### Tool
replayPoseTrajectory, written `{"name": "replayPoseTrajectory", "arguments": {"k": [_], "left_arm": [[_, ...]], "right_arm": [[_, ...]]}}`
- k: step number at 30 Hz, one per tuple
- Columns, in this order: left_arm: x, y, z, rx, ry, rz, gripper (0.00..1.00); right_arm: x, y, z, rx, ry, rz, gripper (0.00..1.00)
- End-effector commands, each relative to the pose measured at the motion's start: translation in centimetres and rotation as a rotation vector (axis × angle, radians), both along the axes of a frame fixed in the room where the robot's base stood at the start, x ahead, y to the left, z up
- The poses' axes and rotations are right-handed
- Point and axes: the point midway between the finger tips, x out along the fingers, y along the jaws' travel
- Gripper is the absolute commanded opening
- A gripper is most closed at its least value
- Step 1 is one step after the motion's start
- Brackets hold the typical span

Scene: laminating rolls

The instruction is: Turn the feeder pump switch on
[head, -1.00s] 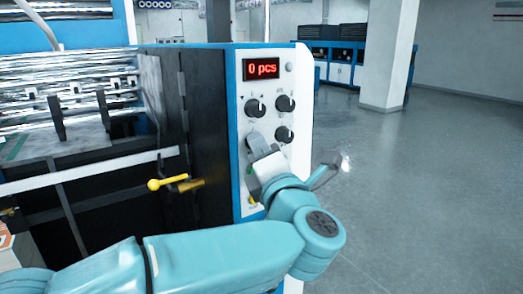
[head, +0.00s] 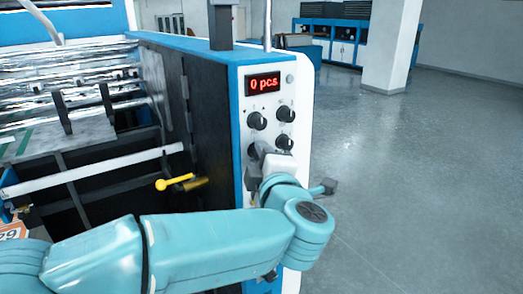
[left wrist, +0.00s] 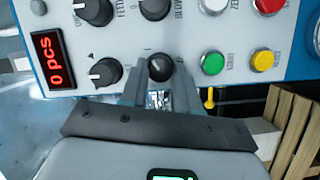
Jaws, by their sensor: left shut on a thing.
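The control panel (head: 262,100) is white with a blue edge and a red "0 pcs" display. It has a group of black rotary knobs. My left gripper (left wrist: 158,78) has its fingers on both sides of the lower-left black knob (left wrist: 160,67) and is shut on it. In the head view my left gripper (head: 257,160) covers most of that knob. Its label is hidden by the fingers, and its pointer direction is unclear. Part of a "FEEDE..." label (left wrist: 122,10) shows by the neighbouring knobs in the left wrist view. My right gripper is not in view.
Another black knob (left wrist: 104,72) is close beside the gripped one. Green (left wrist: 213,63), yellow (left wrist: 262,60), white and red buttons are on the same panel. A yellow handle (head: 175,182) sticks out left of the panel. The floor on the right is clear.

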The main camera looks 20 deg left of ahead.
Motion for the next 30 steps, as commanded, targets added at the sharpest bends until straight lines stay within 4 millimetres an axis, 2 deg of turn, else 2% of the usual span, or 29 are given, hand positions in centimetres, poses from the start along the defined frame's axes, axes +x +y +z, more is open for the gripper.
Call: {"name": "replayPoseTrajectory", "arguments": {"k": [16, 17, 18, 19, 30], "left_arm": [[0.02, -0.03, -0.03, 0.017, 0.020, -0.001, 0.00], [0.02, -0.03, -0.03, 0.017, 0.020, -0.001, 0.37], [0.02, -0.03, -0.03, 0.017, 0.020, -0.001, 0.50], [0.02, -0.03, -0.03, 0.017, 0.020, -0.001, 0.56], [-0.47, -0.37, -0.05, 0.014, 0.018, -0.002, 0.56]], "right_arm": [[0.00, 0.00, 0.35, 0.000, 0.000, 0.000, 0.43], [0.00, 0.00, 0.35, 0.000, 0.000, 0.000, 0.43], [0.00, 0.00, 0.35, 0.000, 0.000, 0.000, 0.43], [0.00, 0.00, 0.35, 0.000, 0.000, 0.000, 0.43], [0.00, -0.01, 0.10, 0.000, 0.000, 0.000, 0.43]]}}
